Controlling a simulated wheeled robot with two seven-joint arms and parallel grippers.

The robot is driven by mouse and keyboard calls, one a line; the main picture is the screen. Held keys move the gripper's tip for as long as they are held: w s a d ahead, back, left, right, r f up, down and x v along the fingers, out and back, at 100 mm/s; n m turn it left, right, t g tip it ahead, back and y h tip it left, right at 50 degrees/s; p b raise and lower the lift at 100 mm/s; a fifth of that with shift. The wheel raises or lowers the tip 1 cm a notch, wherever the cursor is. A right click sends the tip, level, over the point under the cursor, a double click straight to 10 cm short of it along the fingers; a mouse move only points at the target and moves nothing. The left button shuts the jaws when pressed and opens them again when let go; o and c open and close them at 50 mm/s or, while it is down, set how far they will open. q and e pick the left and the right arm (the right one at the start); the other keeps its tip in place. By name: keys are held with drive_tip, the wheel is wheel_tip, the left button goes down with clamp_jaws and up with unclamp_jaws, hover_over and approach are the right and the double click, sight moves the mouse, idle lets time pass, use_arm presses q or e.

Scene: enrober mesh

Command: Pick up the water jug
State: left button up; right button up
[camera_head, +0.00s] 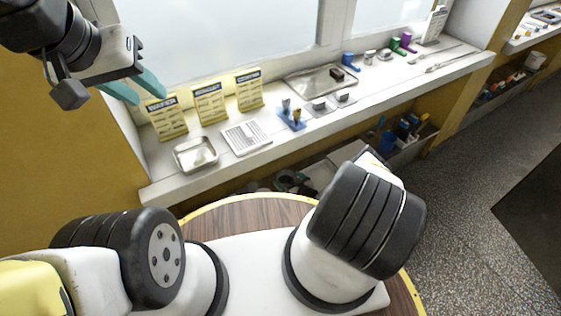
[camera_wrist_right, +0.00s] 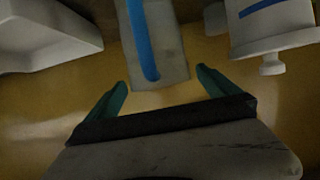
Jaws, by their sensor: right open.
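My right gripper (camera_wrist_right: 161,80) is open in the right wrist view, its teal fingers spread and empty. A pale grey piece with a blue stripe (camera_wrist_right: 155,45) lies just beyond the fingertips, in line with the gap between them. I cannot tell for sure whether it is the water jug; its upper part is cut off. My left gripper (camera_head: 151,97) is open and empty in the head view, at upper left above the sill. My right gripper is out of sight in the head view.
The right wrist view shows a white block (camera_wrist_right: 45,38) at left and a white container with a blue stripe and knob (camera_wrist_right: 268,32) at right. In the head view, the sill (camera_head: 330,121) holds yellow cards (camera_head: 209,101), a metal tray (camera_head: 196,154) and small tools. Bins stand below.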

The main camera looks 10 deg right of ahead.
drive_tip(key=shift+w+a+f, duration=0.15)
drive_tip(key=shift+w, duration=0.3)
drive_tip(key=c, duration=2)
drive_tip(key=shift+c, duration=0.2)
